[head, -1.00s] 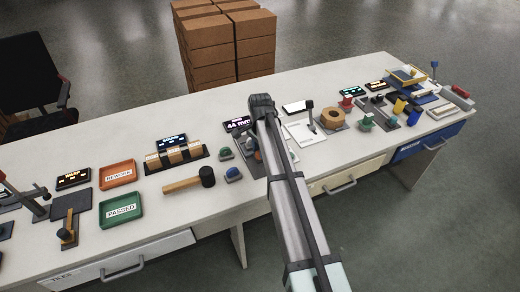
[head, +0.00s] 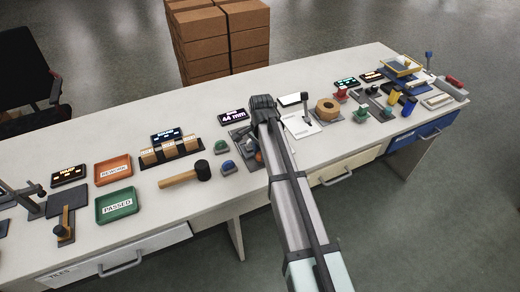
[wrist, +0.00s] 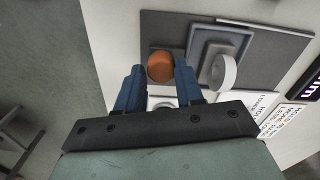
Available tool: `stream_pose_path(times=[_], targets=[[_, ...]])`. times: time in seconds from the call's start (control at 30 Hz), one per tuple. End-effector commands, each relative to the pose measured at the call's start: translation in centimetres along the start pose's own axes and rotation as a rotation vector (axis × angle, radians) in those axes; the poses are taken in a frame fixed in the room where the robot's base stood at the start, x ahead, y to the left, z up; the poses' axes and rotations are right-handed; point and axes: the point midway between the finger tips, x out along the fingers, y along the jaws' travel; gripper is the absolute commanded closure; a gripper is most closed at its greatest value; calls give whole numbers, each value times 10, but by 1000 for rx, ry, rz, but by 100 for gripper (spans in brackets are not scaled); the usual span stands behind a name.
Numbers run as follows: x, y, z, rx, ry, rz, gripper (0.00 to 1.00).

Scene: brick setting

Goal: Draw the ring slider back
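My gripper (wrist: 159,66) points down over a dark station plate (wrist: 280,43). In the wrist view its two blue fingers are open. An orange rounded knob (wrist: 160,67) shows between and just beyond the fingertips; I cannot tell whether either finger touches it. A pale round part shows lower between the fingers, partly hidden by the gripper. A white ring-like disc (wrist: 224,72) stands by a raised grey square block (wrist: 214,45), to the right of the fingers. I cannot tell which part is the ring slider. In the head view my arm covers most of this station.
A display reading 44 mm (head: 231,116) stands behind the station. A white board with a lever (head: 300,124) and a tan ring-shaped piece (head: 327,108) stand to the right.

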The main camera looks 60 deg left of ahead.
Motion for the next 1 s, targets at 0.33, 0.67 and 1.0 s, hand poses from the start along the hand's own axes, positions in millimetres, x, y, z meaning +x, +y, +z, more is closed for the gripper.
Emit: stream_pose_path(times=[0.33,0.67,1.0], targets=[[0,3,1,0,-2,4,42],[-10,1,0,1,-1,1,42],[-69,1,0,0,0,0,42]])
